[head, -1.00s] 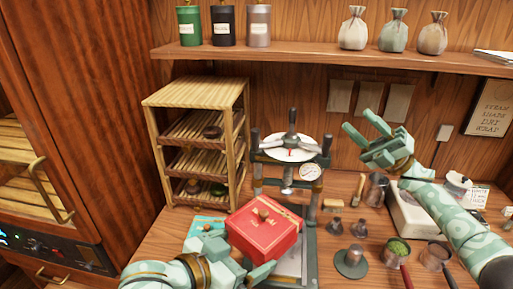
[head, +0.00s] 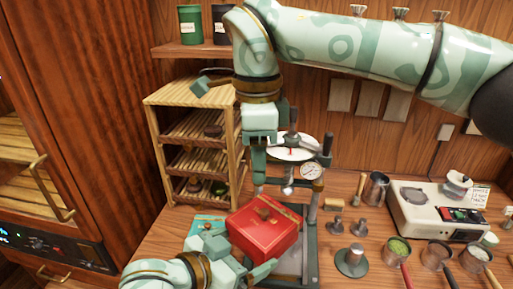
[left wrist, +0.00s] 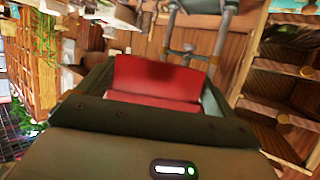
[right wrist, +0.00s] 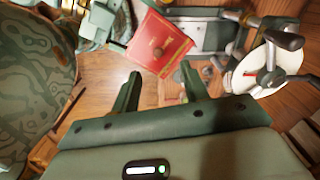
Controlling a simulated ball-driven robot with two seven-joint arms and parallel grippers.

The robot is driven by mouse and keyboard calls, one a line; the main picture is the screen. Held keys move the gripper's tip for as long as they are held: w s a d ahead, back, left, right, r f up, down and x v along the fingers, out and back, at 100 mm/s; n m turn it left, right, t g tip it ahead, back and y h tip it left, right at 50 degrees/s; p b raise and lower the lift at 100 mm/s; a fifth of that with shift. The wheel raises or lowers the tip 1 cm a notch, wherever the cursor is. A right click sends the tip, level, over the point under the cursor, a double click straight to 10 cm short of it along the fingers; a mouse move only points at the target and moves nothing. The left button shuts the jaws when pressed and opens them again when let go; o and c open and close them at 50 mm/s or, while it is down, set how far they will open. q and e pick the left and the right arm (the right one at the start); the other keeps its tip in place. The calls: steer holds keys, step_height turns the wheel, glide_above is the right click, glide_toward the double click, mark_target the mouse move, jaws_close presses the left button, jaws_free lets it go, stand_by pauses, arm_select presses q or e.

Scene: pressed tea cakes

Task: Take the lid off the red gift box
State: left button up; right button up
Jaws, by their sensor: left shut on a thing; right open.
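The red gift box (head: 268,240) has its lid on, with a small brown knob (head: 263,212) on top. My left gripper (head: 240,258) is shut on the box from the lower left. The red box side fills the space between its fingers in the left wrist view (left wrist: 158,78). My right gripper (head: 258,186) points down just above and behind the box. Its two fingers stand apart and empty in the right wrist view (right wrist: 160,72), with the box (right wrist: 160,42) beyond their tips. I cannot tell whether the box rests on the surface.
A slatted wooden rack (head: 195,95) is behind left. Metal cups, weights and a grey device (head: 440,212) fill the right side.

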mark_target(257, 216)
step_height(257, 216, down, 10)
steer(key=shift+f, duration=0.25)
steer(key=shift+w, duration=0.1)
jaws_close()
stand_by(0.3)
steer(key=shift+r, duration=0.15)
steer(key=shift+r, duration=1.1)
